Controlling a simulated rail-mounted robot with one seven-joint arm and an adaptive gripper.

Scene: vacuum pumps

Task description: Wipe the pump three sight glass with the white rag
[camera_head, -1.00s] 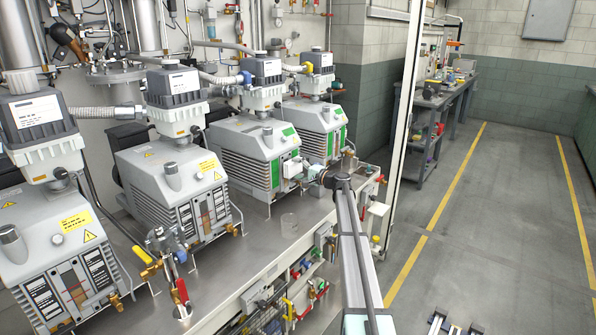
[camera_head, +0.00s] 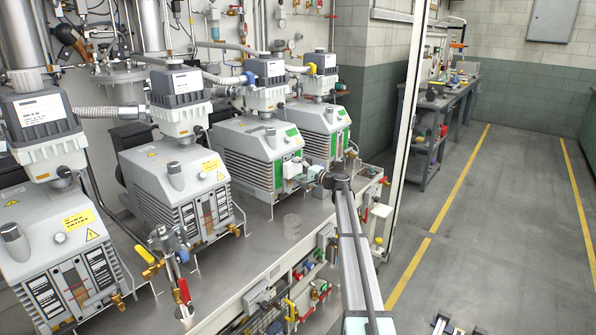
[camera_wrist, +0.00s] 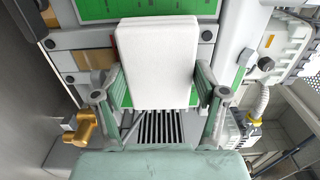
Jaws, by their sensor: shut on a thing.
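Pump three (camera_head: 245,143) is the third grey pump from the left, with green labels on its front. My gripper (camera_head: 300,172) is at the right part of its front face. In the wrist view my gripper (camera_wrist: 160,85) is shut on the white rag (camera_wrist: 158,55), which looks like a folded, flat pad. The rag (camera_head: 293,168) shows as a small white block against or very near the pump front; I cannot tell if it touches. A green panel (camera_wrist: 105,8) and brass fitting (camera_wrist: 80,128) show around it. The sight glass is not clearly visible; the rag and fingers cover that area.
Two pumps stand to the left and the fourth pump (camera_head: 325,128) to the right. Valves with red and yellow handles (camera_head: 182,290) stick up at the front left. The floor at right is open.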

